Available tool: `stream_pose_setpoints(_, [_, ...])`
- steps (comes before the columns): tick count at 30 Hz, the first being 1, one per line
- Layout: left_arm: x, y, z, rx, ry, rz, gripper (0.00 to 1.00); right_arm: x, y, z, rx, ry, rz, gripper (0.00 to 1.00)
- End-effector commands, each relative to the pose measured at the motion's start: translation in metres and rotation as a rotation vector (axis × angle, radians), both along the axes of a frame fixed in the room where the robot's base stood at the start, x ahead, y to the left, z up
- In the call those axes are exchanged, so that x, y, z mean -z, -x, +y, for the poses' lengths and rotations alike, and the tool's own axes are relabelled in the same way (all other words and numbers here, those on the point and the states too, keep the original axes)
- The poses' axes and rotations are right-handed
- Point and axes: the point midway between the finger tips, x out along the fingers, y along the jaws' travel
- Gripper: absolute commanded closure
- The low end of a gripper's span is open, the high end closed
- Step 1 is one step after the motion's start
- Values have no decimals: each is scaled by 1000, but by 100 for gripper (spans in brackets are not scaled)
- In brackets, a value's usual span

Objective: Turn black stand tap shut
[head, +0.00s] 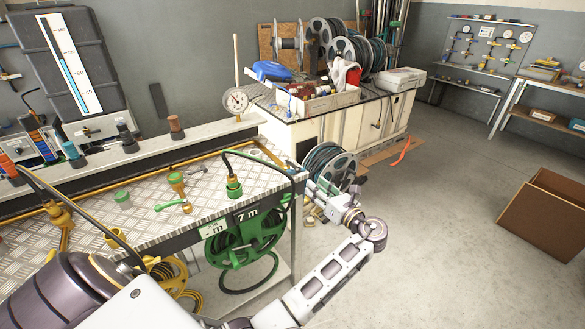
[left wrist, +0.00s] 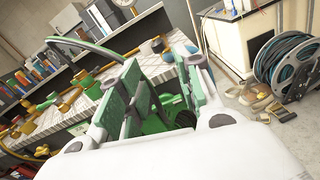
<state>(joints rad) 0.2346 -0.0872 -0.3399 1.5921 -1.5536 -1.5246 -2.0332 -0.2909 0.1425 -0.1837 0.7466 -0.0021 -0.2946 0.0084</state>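No part is clearly marked as the black stand tap, so I cannot tell which fitting it is. A black fitting (head: 128,139) stands on the rear rail. My left gripper (head: 318,193) is beyond the bench's right corner, apart from these fittings. In the left wrist view, its green-padded fingers (left wrist: 168,90) are apart, with nothing visible held. My right gripper is out of view.
A green reel (head: 245,238) and a yellow reel (head: 168,275) hang below the bench front. A reel with dark hose (head: 330,166) stands on the floor behind my left gripper. A cluttered cabinet (head: 340,125) is behind.

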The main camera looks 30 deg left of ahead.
Motion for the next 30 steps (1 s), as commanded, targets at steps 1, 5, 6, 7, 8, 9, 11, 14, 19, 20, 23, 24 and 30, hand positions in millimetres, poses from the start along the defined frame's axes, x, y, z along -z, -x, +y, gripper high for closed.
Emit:
stream_pose_setpoints(1, [-3, 1, -5, -4, -3, 1, 65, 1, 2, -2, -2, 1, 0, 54])
stream_pose_setpoints(5, [-6, 3, -9, -9, -9, 3, 65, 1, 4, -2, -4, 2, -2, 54])
stream_pose_setpoints(6, [-6, 3, -9, -9, -9, 4, 65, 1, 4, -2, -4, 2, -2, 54])
stream_pose_setpoints(7, [-6, 3, -9, -9, -9, 4, 65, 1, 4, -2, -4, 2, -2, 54])
stream_pose_setpoints(8, [-6, 3, -9, -9, -9, 3, 65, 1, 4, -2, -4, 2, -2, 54])
stream_pose_setpoints(9, [-6, 3, -9, -8, -8, 3, 65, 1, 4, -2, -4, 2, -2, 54])
stream_pose_setpoints(11, [-6, 3, -9, -8, -8, 3, 65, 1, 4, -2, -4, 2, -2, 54])
stream_pose_setpoints(14, [-6, 2, -8, -8, -8, 3, 65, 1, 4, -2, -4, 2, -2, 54])
stream_pose_setpoints(19, [-6, 0, -3, -8, -9, 3, 65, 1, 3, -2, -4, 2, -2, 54])
stream_pose_setpoints(20, [-6, 0, -2, -8, -9, 3, 65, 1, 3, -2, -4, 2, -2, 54])
stream_pose_setpoints(23, [-6, -3, 5, -8, -10, 4, 65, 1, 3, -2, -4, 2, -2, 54])
stream_pose_setpoints(24, [-6, -5, 9, -8, -9, 3, 65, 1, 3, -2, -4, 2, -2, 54])
stream_pose_setpoints(30, [-6, -14, 32, -8, -10, 2, 65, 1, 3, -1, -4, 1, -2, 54])
